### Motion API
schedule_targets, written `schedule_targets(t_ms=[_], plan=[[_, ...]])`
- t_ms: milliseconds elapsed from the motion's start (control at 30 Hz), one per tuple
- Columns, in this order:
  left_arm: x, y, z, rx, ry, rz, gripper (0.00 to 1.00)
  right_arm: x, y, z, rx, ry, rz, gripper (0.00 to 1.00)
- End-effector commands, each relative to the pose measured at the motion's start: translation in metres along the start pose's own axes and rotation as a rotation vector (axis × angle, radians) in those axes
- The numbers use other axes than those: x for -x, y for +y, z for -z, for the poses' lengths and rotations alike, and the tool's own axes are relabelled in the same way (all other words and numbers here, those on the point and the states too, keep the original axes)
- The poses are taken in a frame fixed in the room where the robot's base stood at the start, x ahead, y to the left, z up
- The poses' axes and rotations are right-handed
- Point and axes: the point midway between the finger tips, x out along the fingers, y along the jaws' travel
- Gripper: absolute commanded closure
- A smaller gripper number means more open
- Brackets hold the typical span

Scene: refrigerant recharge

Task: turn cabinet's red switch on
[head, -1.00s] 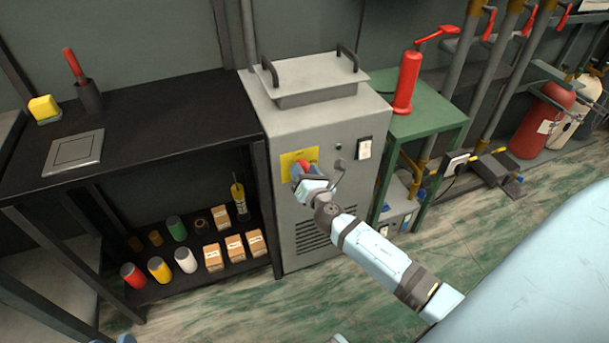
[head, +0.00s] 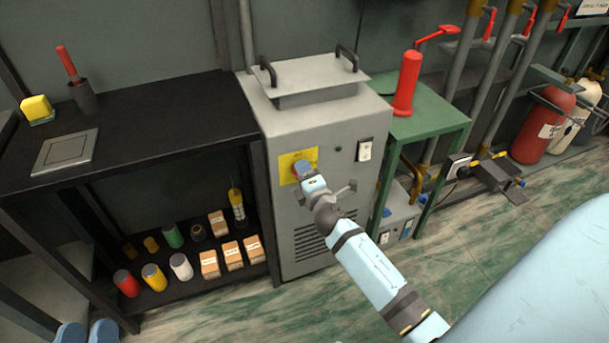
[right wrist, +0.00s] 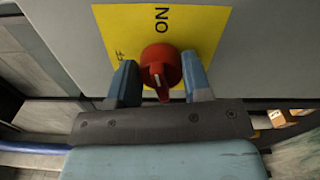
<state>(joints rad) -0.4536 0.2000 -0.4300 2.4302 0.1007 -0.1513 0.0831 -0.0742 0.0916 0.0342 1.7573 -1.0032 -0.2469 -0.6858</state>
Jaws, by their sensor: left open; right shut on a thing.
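The grey cabinet (head: 300,120) stands in the middle of the head view, with a yellow plate (head: 287,163) on its front. The red switch (right wrist: 160,65) is a round knob on that plate (right wrist: 110,20). My right gripper (head: 303,172) is shut on the switch, one blue finger on each side. In the head view the gripper covers most of the knob. My left gripper (head: 87,333) is open and empty at the bottom left.
A black shelf (head: 150,110) with cans and small boxes stands left of the cabinet. A green table (head: 430,118) with a red pump (head: 407,85) stands to the right. A white rocker switch (head: 364,150) is on the cabinet front. The floor before the cabinet is free.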

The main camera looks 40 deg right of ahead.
Motion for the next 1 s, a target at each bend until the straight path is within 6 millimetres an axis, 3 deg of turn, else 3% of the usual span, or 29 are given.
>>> schedule_targets(t_ms=[400,967,1000], plan=[[0.0018,-0.0033,-0.0053,-0.001,-0.02,0.008,0.58,0.0004,-0.0015,0.0007,-0.191,0.001,0.001,0.79],[0.002,-0.0036,-0.0061,-0.001,-0.022,0.009,0.58,0.0003,-0.0016,0.0006,-0.217,0.001,0.002,0.79],[0.002,-0.0036,-0.0061,-0.001,-0.022,0.009,0.58,0.0003,-0.0016,0.0006,-0.217,0.001,0.002,0.48]])
